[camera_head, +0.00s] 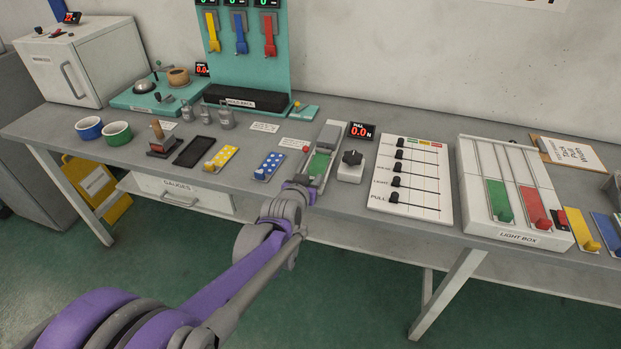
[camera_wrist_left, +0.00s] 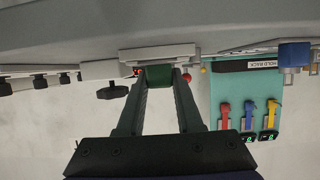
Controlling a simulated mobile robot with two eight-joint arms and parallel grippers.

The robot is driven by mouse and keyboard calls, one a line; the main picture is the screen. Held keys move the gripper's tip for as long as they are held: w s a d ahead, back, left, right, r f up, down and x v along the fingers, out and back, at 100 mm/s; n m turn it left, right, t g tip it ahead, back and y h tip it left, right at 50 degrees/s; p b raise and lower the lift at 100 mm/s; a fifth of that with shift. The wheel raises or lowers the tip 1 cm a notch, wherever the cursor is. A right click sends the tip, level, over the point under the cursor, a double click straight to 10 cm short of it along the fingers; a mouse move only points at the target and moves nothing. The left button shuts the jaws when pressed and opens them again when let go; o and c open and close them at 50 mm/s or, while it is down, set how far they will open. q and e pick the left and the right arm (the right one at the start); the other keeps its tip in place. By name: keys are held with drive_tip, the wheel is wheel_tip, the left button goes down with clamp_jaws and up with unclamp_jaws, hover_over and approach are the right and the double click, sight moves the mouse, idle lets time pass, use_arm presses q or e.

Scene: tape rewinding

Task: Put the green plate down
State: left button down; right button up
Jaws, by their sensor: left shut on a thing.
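The green plate (camera_head: 319,165) is in the pull device (camera_head: 329,137) on the bench, near its front end. My left gripper (camera_head: 305,178) reaches in from the lower left to the front end of this device. In the left wrist view the green plate (camera_wrist_left: 158,75) sits between the fingertips of my left gripper (camera_wrist_left: 160,82), which is shut on it. The head view does not show clearly whether the plate rests on the device or is just above it. My right gripper is not in view.
A black-knobbed box (camera_head: 351,166) and a white slider panel (camera_head: 411,178) stand to the right. The light box (camera_head: 523,238) holds another green plate (camera_head: 499,200) and a red one.

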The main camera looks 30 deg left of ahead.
use_arm(q)
drive_tip(key=c, duration=0.6)
unclamp_jaws()
drive_tip(key=shift+o, duration=0.2)
drive_tip(key=shift+r, duration=0.1)
drive_tip(key=shift+s+r, duration=0.15)
drive_tip(key=shift+s, duration=0.05)
drive_tip(key=p+v, duration=0.2)
drive_tip(key=v, duration=1)
drive_tip(key=s+d+f+m+g+h, duration=0.1)
drive_tip(key=s+d+f+g, duration=0.3)
drive_tip(key=s, duration=0.5)
drive_tip(key=s+d+f+m+g+h, duration=0.1)
drive_tip(key=s+d+f+g+h, duration=0.1)
drive_tip(key=s+d+f+g, duration=0.2)
drive_tip(key=s+d+f, duration=0.3)
drive_tip(key=s+d, duration=0.1)
drive_tip(key=s, duration=0.2)
drive_tip(key=shift+s+d+f+m, duration=0.3)
drive_tip(key=shift+s+f, duration=0.05)
drive_tip(key=shift+f, duration=0.05)
